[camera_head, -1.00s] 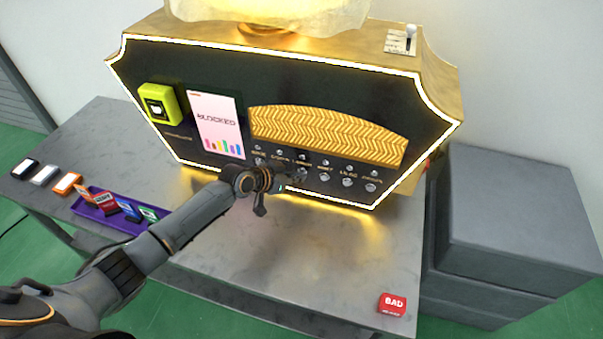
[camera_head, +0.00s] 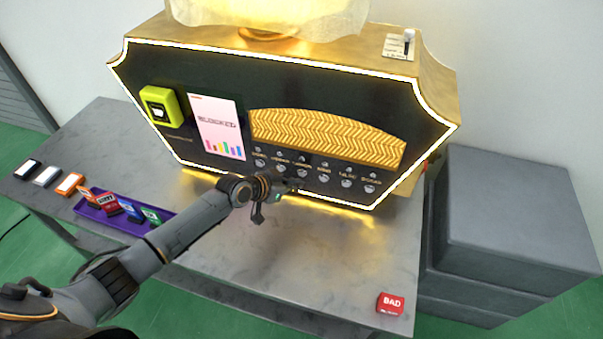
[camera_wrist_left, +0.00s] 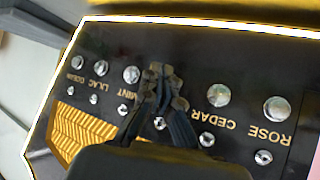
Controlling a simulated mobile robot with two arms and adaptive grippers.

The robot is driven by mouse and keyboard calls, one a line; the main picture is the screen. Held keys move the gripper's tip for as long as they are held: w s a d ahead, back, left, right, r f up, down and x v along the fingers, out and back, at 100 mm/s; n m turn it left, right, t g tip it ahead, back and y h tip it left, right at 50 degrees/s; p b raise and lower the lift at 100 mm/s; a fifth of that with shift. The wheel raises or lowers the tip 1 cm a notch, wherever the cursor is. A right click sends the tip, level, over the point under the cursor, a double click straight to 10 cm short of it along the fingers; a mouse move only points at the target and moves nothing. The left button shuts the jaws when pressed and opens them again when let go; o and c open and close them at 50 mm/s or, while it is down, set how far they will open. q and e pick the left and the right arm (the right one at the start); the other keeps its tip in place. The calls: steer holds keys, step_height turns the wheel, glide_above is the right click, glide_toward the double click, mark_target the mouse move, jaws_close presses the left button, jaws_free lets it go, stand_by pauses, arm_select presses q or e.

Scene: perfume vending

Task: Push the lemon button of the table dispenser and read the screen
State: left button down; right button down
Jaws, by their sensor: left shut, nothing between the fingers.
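The table dispenser (camera_head: 210,75) is a black-fronted gold box with a lit white edge. Its screen (camera_head: 217,128) shows a word that looks like BLOCKED above several coloured bars; the letters are blurred. A row of silver buttons runs below the gold zigzag panel. My left gripper (camera_head: 294,185) is shut and empty, its tips at the lemon button (camera_head: 302,172). In the left wrist view the shut fingertips (camera_wrist_left: 163,78) cover that button, between MINT (camera_wrist_left: 131,75) and CEDAR (camera_wrist_left: 218,95); contact cannot be told. The right gripper is out of view.
A yellow-green device (camera_head: 160,106) is on the dispenser's left front. A purple tray (camera_head: 96,211) with several coloured cards lies on the table (camera_head: 240,270), beside several small blocks. A red BAD block (camera_head: 391,303) is at the front right. Grey boxes (camera_head: 520,210) stand at right.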

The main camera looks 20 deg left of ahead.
arm_select(q)
steer(key=s+p, duration=0.2)
steer(key=s, duration=0.2)
steer(key=shift+s+a+p, duration=0.1)
steer(key=shift+s+p, duration=0.25)
steer(key=shift+p, duration=0.05)
stand_by(0.5)
